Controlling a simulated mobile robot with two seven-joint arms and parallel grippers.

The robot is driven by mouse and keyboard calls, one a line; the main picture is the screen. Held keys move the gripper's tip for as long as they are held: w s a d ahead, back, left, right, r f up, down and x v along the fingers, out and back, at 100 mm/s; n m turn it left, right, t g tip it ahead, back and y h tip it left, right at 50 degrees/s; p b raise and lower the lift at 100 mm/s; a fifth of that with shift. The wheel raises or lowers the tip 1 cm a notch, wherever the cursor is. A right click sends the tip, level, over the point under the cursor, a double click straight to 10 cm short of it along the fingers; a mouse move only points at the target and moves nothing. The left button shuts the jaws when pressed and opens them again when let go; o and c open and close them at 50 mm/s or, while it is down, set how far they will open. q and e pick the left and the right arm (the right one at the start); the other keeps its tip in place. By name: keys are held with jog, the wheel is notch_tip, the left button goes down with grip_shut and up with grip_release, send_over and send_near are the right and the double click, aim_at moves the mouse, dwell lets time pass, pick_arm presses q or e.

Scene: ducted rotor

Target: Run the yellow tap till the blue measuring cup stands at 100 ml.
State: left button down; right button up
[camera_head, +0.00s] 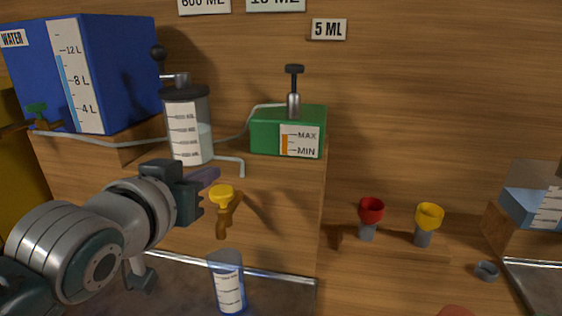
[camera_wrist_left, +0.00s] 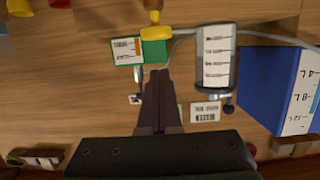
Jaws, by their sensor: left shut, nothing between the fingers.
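The yellow tap (camera_head: 221,193) sticks out from the front of the wooden stand, its yellow top above a brownish-gold spout. The clear bluish measuring cup (camera_head: 228,285), with a white scale, stands below the tap. In the left wrist view, the shut fingers (camera_wrist_left: 158,85) point up towards the yellow tap (camera_wrist_left: 155,32). My right gripper is not in view.
A blue water tank (camera_head: 115,70), a clear scaled cylinder (camera_head: 190,130) and a green box with a plunger (camera_head: 265,130) stand on the wooden stand, linked by pipes. Red (camera_head: 371,210) and yellow (camera_head: 429,215) funnel-topped pieces are at the right. Labels hang behind.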

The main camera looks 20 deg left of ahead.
pick_arm(q)
jog(key=v, duration=0.7)
jog(key=shift+s, duration=0.1)
jog(key=shift+d, duration=0.1)
jog(key=s+d+f+m+g+h+p, duration=0.1)
jog(key=s+d+f+m+g, duration=0.1)
jog(key=s+d+g, duration=0.3)
jog(key=s+f+m+g+h+p, duration=0.1)
jog(key=s+f+g, duration=0.2)
jog(key=s, duration=0.4)
jog(key=s+d+f+m+g+h+p, duration=0.1)
jog(key=s+d+f+m+g+h, duration=0.15)
jog(key=s, duration=0.35)
notch_tip(320, 180, up, 36)
jog(key=p, duration=3.5)
jog(key=shift+w+f+n+g+y, duration=0.15)
jog(key=shift+w+n+g+y, duration=0.1)
jog(key=shift+n+g+y, duration=0.15)
